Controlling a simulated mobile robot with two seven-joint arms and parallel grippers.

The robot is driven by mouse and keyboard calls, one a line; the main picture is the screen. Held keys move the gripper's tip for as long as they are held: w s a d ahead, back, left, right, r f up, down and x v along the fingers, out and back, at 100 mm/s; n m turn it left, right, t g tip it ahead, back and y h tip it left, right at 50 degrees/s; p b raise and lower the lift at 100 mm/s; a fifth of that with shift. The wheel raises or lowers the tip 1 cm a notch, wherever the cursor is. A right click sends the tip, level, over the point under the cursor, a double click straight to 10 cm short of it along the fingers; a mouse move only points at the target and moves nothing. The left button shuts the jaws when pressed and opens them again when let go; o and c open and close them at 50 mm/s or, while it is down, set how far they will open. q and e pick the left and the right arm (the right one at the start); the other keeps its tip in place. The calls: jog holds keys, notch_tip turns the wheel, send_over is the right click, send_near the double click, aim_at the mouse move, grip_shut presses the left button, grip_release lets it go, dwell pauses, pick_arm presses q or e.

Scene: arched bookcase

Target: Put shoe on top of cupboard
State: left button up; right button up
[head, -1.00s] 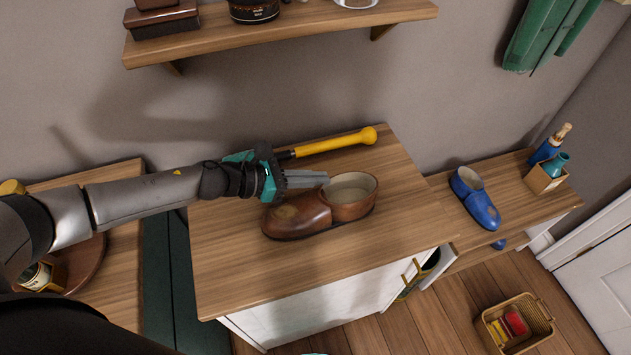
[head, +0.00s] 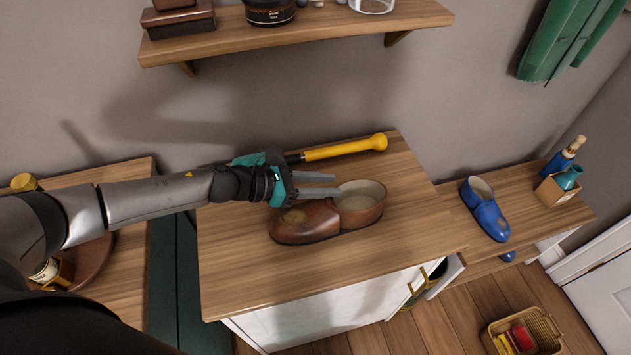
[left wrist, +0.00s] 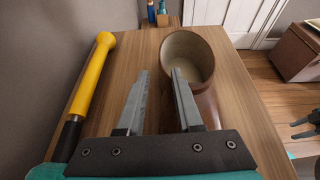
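A brown shoe (head: 310,222) lies on the wooden top of the cupboard (head: 250,270); its round opening also shows in the left wrist view (left wrist: 188,58). My left gripper (head: 322,185) is open at the shoe, its fingers parted. In the left wrist view the right-hand finger overlaps the shoe's opening, while the other finger is beside it over bare wood. I cannot tell whether a finger touches the shoe. A blue shoe (head: 486,212) stands on a lower wooden surface to the right. My right gripper does not show in the head view.
A yellow-handled tool (head: 345,148) lies behind the brown shoe, close to my left gripper. A wall shelf (head: 220,45) hangs above. A wicker basket (head: 540,325) stands on the floor, and a small box with bottles (head: 556,190) is beside the blue shoe.

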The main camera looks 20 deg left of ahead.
pick_arm(q)
jog(key=shift+a+r, duration=0.1)
jog(key=shift+r, duration=0.15)
jog(key=v, duration=1.1)
jog(key=shift+s+a, duration=0.3)
jog(key=shift+s, duration=0.05)
jog(key=shift+r, duration=0.1)
